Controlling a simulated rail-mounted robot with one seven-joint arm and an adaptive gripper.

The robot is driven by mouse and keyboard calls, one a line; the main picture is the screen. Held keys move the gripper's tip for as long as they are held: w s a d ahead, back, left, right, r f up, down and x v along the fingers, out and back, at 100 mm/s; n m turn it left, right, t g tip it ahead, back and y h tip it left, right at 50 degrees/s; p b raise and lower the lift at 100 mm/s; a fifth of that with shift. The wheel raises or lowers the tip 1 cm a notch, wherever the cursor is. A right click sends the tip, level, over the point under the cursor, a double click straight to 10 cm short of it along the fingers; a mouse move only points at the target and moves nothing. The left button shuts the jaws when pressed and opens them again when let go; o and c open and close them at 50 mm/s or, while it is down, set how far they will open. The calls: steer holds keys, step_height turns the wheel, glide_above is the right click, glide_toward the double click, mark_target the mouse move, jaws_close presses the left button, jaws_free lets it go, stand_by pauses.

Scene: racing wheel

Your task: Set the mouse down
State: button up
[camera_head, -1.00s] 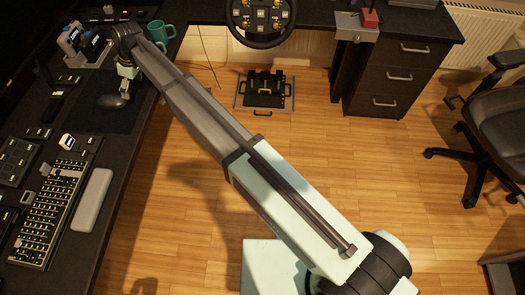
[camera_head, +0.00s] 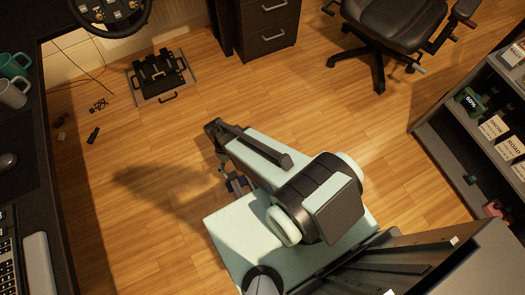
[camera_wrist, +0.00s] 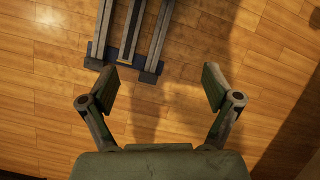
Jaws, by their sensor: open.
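The dark mouse (camera_head: 6,161) rests on the desk at the left edge of the head view, partly cut off by the frame. My gripper (camera_head: 237,183) is far to its right, over the wooden floor close to my own base.
The black desk (camera_head: 50,190) carries a keyboard (camera_head: 8,260), a grey wrist rest (camera_head: 38,264) and two mugs (camera_head: 12,92). Pedals (camera_head: 160,75), small dark items (camera_head: 93,135) and an office chair (camera_head: 395,30) are on the floor. A shelf (camera_head: 450,150) stands right.

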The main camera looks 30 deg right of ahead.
steer(key=s+d+m+g, duration=0.1)
steer(key=s+d, duration=0.2)
steer(key=s, duration=0.5)
steer(key=s+d+m+g, duration=0.1)
steer(key=s+d+m, duration=0.1)
steer(key=s, duration=0.6)
steer(key=shift+d, duration=0.8)
